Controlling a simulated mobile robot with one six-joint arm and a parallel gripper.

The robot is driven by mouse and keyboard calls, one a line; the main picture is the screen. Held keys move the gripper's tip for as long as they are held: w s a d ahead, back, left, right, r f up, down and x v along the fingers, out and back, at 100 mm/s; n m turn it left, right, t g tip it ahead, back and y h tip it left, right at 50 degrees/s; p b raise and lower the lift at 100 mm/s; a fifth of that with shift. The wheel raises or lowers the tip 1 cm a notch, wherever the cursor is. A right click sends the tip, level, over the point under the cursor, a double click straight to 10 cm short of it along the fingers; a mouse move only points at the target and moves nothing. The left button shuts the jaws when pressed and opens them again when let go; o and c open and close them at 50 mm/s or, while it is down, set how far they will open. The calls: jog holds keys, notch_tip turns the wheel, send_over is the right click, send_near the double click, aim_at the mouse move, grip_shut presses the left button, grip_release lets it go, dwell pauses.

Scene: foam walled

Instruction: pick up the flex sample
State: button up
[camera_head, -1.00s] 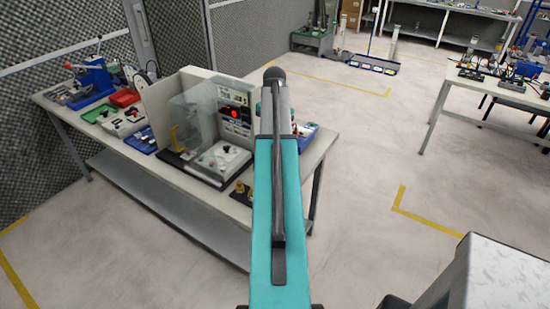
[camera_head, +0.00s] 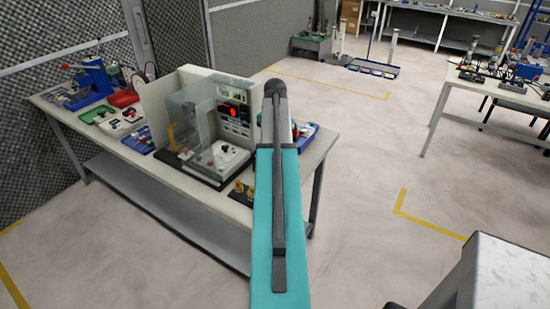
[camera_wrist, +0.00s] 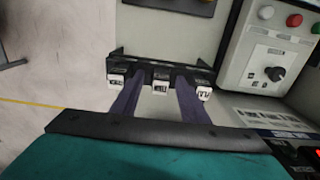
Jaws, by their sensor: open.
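In the wrist view a black rack (camera_wrist: 185,72) holds three small white blocks with dark marks. Which of them, if any, is the flex sample I cannot tell. My gripper (camera_wrist: 158,88) reaches toward the rack with two dark purple fingers spread apart. The middle white block (camera_wrist: 160,88) shows in the gap between the fingers. The left white block (camera_wrist: 116,81) and the right white block (camera_wrist: 204,94) show outside them. Nothing is seen clamped. In the head view my arm hides the gripper and the rack.
A workbench (camera_head: 195,240) carries a test station with a clear guard (camera_head: 190,110) and a control panel (camera_head: 232,112) left of my arm. The panel's buttons and knob (camera_wrist: 275,74) are close on the right in the wrist view. Open floor (camera_head: 365,200) lies right of the bench.

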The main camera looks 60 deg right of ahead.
dwell(0.4)
grip_shut()
jog(key=shift+r, duration=0.15)
jog(key=shift+r+p, duration=1.45)
jog(key=shift+r, duration=0.4)
jog(key=a+r+p, duration=0.1)
jog(key=a+p, duration=0.2)
jog(key=a, duration=1.3)
jog(key=shift+s, duration=0.4)
